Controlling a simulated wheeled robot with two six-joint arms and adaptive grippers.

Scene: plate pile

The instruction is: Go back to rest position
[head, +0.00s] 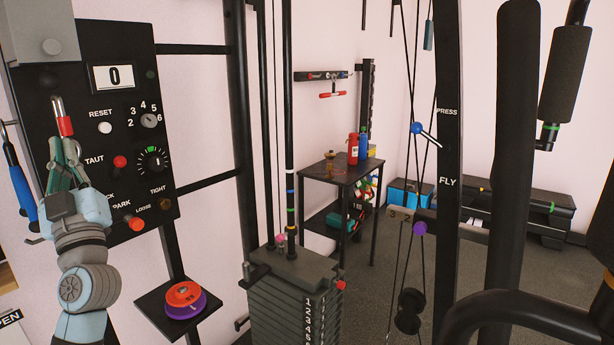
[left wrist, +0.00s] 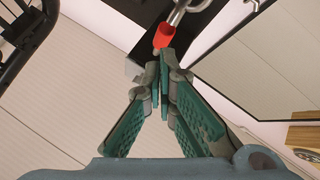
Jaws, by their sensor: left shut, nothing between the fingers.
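My left gripper (head: 68,150) points up in front of the black control panel (head: 95,60) at the left of the head view. Its green fingers also show in the left wrist view (left wrist: 163,75), tips together and nothing between them. A metal pin with a red end (head: 65,126) is just above the fingertips; the red end is also near the tips in the left wrist view (left wrist: 164,35). I cannot tell whether they touch. My right gripper is not in view.
The weight stack (head: 292,300) stands at the centre bottom. A small black shelf (head: 150,310) holds an orange plate (head: 183,293) on a purple one (head: 190,310). Black frame posts (head: 515,150) stand at right. A black table (head: 335,172) and open grey floor lie behind.

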